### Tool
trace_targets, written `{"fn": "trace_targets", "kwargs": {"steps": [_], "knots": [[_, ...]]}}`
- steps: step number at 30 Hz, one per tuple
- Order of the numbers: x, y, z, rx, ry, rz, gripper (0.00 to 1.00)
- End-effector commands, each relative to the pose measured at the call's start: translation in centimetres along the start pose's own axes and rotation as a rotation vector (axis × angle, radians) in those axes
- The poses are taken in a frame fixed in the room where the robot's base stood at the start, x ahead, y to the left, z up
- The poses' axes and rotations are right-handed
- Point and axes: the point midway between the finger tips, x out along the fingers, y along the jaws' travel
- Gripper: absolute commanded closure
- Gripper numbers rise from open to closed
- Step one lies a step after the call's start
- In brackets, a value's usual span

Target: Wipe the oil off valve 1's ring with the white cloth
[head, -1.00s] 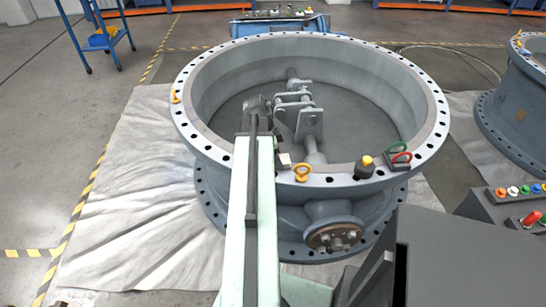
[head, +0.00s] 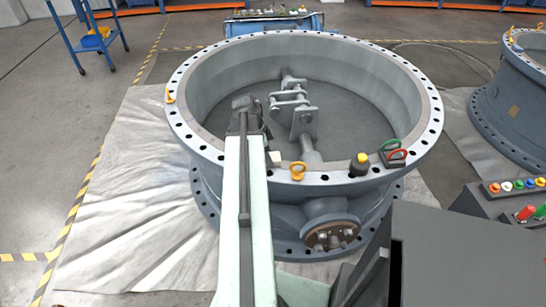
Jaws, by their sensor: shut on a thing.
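My gripper (head: 243,106) is inside the ring's outline, left of the centre, seen from behind and small. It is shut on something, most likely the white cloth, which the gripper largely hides. A small white piece shows beside my arm at the near rim; I cannot tell what it is. I cannot make out the oil or whether the gripper touches the ring.
A yellow eyebolt (head: 298,171), a black bottle with a yellow cap (head: 360,164) and red and green handled tools (head: 394,153) sit on the near rim. Another eyebolt (head: 169,94) stands at the left. A second valve (head: 512,95) is at the right, a blue trolley (head: 97,38) at back left.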

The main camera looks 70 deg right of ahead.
Motion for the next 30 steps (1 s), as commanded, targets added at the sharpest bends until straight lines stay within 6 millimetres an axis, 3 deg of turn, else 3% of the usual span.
{"fn": "trace_targets", "kwargs": {"steps": [5, 13, 22, 30], "knots": [[-0.1, -0.2, 0.4, -0.001, 0.001, 0.0, 0.79], [-0.5, -1.4, 2.8, -0.002, 0.0, 0.0, 0.79], [-0.8, -1.7, 3.6, -0.002, -0.004, -0.001, 0.79], [-1.6, -2.8, 5.7, -0.002, -0.004, -0.001, 0.79]]}}
